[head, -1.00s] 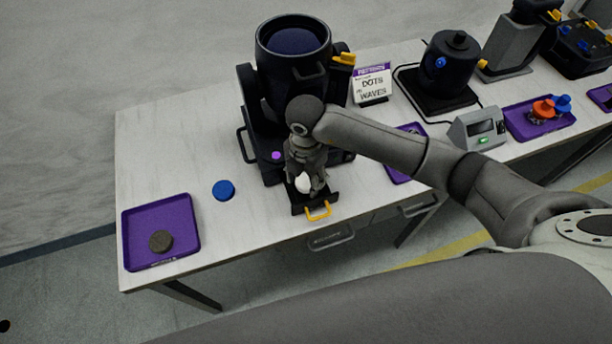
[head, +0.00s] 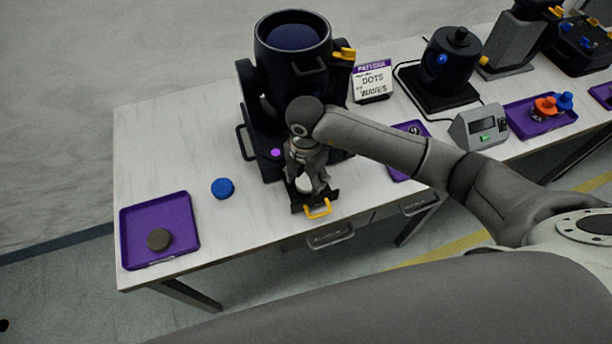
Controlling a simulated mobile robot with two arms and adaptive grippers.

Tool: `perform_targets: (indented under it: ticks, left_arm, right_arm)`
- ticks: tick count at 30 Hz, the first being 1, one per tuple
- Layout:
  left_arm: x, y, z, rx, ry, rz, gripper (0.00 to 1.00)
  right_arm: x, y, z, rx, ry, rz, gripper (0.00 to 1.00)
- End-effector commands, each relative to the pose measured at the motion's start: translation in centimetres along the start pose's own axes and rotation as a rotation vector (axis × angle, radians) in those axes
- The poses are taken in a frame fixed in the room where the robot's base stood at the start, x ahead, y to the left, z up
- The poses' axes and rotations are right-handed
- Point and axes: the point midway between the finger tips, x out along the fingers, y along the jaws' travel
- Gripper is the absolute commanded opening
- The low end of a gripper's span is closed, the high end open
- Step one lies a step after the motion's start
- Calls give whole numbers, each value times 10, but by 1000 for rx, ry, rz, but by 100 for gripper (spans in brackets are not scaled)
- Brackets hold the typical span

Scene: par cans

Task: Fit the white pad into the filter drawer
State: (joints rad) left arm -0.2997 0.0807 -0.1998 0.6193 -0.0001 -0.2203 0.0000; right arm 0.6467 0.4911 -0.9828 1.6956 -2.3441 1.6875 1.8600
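The filter drawer (head: 328,194) is a small black tray with a yellow handle. It is pulled out at the front foot of the dark par can. The white pad (head: 304,186) is at the drawer, between the fingers of my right gripper (head: 305,184). The gripper points down over the drawer and hides part of both. I cannot tell whether the fingers still press on the pad or whether it rests fully on the drawer floor. My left gripper is not in view.
The par can (head: 292,65) stands behind the drawer. A blue disc (head: 222,188) lies to the left. A purple tray (head: 180,215) at the table's left end holds a dark disc (head: 159,239). A pattern sign (head: 372,82) and a grey meter (head: 480,128) stand to the right.

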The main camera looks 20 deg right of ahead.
Motion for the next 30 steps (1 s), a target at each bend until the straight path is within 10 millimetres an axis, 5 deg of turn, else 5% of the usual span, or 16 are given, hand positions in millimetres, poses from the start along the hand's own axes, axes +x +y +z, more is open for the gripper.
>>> perform_targets:
  ticks: [3, 13, 30]
  left_arm:
    - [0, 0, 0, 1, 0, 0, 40]
    - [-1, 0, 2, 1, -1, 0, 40]
    - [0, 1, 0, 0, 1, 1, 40]
  right_arm:
    - [-1, 2, 0, -1, 0, 7, 75]
    - [-13, 5, 1, -1, -2, 16, 75]
    - [-112, -1, 1, 0, 0, 5, 75]
